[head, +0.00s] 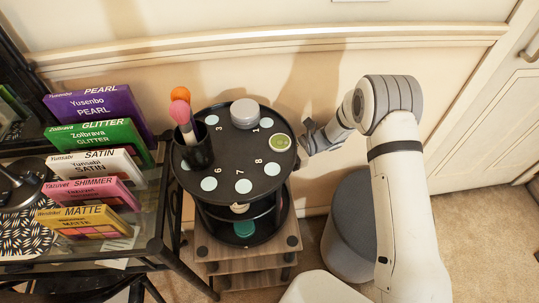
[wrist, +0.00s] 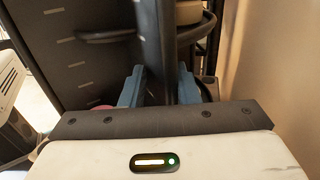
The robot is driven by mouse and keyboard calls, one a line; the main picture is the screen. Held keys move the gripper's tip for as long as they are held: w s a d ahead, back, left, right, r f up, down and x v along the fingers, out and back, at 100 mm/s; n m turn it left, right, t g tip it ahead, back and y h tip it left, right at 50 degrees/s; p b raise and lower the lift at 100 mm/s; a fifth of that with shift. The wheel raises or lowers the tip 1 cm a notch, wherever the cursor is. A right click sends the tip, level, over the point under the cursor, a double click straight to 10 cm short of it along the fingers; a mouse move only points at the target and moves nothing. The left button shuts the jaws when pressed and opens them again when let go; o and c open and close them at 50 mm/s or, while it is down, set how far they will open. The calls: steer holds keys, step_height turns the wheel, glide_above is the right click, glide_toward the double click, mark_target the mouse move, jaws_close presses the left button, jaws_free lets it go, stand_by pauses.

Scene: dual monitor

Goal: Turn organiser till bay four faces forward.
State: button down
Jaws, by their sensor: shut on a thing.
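The organiser (head: 222,190) is a black round two-level carousel. Its top has pale dots and the numbers 6, 3, 7, 8 and 1; I cannot read a 4. A black cup (head: 198,150) with orange and pink brushes, a silver tin (head: 244,112) and a green disc (head: 280,142) sit on top. My gripper (head: 312,138) is at the organiser's right side, just beyond the rim. In the wrist view its blue fingers (wrist: 158,92) are shut on a dark upright post (wrist: 154,45) of the organiser. The fingertips are partly hidden.
The organiser stands on a wooden stand (head: 218,253). A glass shelf (head: 150,215) with several coloured boxes is close on its left. A wall (head: 300,70) runs behind. A grey round stool (head: 348,235) stands at the lower right.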

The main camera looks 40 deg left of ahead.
steer(key=shift+s+a, duration=0.1)
steer(key=shift+s, duration=0.05)
steer(key=c, duration=1.5)
jaws_free()
steer(key=shift+r, duration=0.1)
